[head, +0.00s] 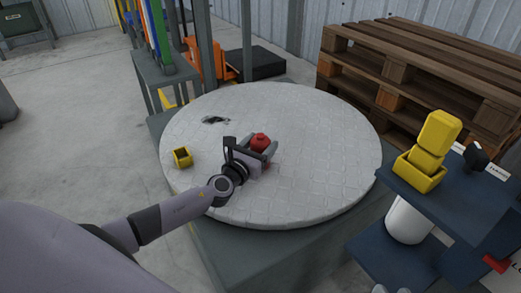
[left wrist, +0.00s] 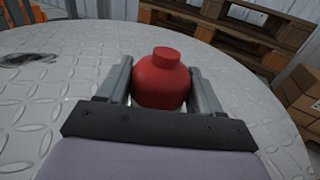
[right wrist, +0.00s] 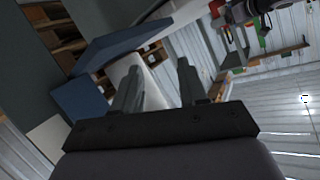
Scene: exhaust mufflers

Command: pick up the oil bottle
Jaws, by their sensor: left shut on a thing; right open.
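The oil bottle (head: 260,141) is red with a short round cap. It stands upright at the middle of the round grey table (head: 330,150). My left gripper (head: 261,150) is shut on the bottle, with one finger on each side of it. In the left wrist view the bottle (left wrist: 161,80) sits between the two fingers (left wrist: 161,85); its lower part is hidden by the gripper body. I cannot tell whether the bottle touches the table. My right gripper (right wrist: 156,85) is open and empty in the right wrist view, away from the table.
A small yellow box (head: 182,157) and a dark patch (head: 215,120) are on the table. A blue cart (head: 455,195) with yellow bins (head: 420,172) stands at the right. Wooden pallets (head: 400,60) are stacked behind. The table's right side is clear.

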